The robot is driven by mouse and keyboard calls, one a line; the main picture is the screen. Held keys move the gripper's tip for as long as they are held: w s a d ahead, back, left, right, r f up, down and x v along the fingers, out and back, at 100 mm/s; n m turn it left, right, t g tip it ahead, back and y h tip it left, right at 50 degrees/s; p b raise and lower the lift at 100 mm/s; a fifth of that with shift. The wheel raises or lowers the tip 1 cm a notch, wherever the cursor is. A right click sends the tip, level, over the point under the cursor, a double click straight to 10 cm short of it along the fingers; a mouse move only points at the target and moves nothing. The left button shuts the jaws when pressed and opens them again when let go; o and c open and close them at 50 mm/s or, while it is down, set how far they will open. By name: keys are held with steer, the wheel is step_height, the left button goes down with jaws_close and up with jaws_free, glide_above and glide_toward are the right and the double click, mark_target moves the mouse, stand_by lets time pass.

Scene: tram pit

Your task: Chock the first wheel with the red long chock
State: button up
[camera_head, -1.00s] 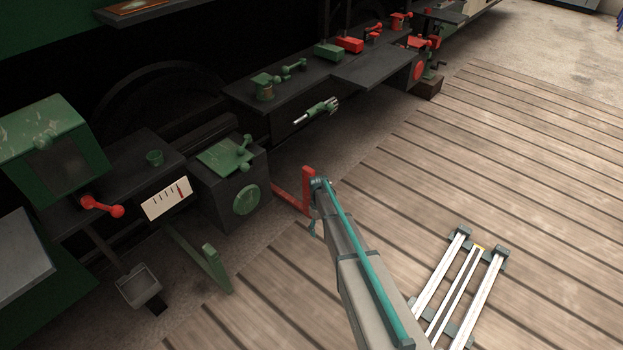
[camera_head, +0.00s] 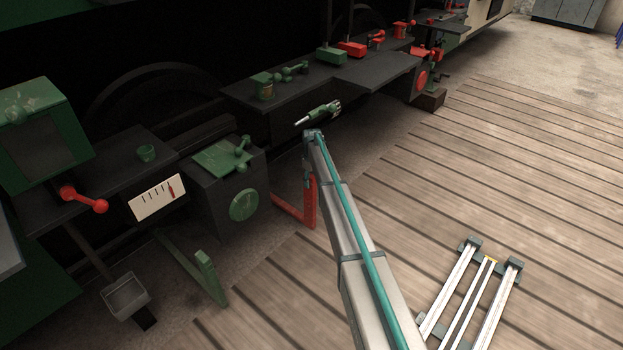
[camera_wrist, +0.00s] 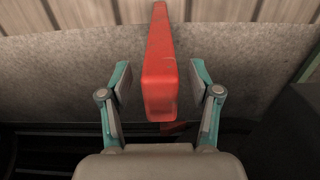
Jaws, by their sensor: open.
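The red long chock (camera_head: 311,203) is L-shaped, its low leg on the floor by the plank edge, its other leg upright. In the wrist view the red chock (camera_wrist: 160,85) runs between the two teal-and-grey fingers, its thick end nearest me. My gripper (camera_wrist: 160,74) is open around it, with a gap on each side. In the head view my arm's end is just above the chock's upright leg, and the fingers cannot be made out. A dark wheel-like arc (camera_head: 150,72) shows in shadow under the vehicle; which wheel is first cannot be told.
A green L-shaped chock (camera_head: 207,277) stands to the left. A dark box with a green disc (camera_head: 244,205) is close left of the red chock. A dark shelf (camera_head: 285,92) with green and red fittings runs behind. The plank floor (camera_head: 500,150) at right is mostly clear.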

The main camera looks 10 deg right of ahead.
mark_target(312, 188)
steer(key=shift+f+b, duration=0.5)
steer(key=shift+f, duration=1.9)
steer(key=shift+r, duration=0.1)
jaws_close()
